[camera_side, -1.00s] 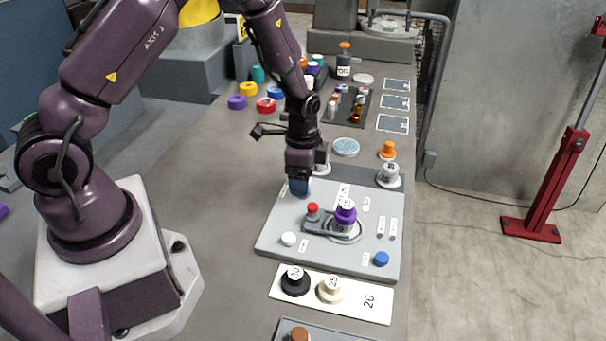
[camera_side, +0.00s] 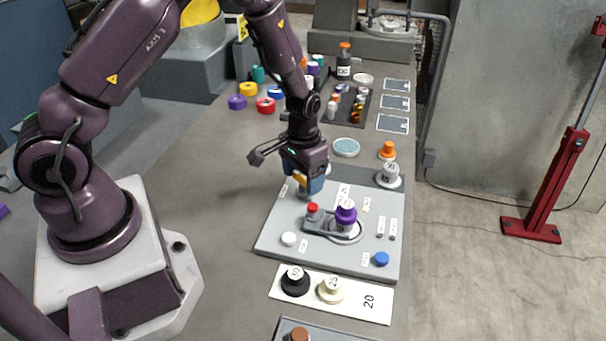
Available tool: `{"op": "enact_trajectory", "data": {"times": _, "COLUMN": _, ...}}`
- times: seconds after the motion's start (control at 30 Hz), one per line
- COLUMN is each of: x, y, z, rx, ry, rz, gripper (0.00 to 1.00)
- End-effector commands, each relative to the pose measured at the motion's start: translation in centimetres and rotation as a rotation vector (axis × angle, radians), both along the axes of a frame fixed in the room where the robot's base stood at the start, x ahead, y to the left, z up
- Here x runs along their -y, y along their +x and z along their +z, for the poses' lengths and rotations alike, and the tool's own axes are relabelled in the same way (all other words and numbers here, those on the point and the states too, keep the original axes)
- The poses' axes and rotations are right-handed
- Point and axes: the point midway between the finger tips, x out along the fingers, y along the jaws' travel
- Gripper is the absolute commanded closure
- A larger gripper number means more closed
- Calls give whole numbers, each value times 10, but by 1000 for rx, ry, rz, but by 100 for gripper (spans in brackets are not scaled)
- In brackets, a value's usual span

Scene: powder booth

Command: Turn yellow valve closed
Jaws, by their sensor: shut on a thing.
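My gripper (camera_side: 306,189) is at the far left part of the grey panel (camera_side: 270,240), pointing down, its blue fingers shut on the yellow valve (camera_side: 299,179). Only a small yellow piece of the valve shows beside the fingers. The rest of it is hidden by my gripper, so the angle of its handle is hard to tell.
Nearer on the panel are a red knob (camera_side: 312,208), a purple weight (camera_side: 346,211), a white button (camera_side: 289,239) and a blue button (camera_side: 382,259). A weight marked XI (camera_side: 389,175) and an orange one (camera_side: 388,150) stand behind. A white plate (camera_side: 350,306) lies in front.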

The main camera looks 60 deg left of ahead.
Motion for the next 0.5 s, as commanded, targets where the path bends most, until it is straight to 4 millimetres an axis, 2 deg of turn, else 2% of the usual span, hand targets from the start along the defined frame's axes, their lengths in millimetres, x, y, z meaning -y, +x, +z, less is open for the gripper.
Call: {"op": "enact_trajectory", "data": {"times": 0.5, "x": 1, "y": -1, "z": 1, "rx": -4, "ry": -2, "rz": 444, "gripper": 53}}
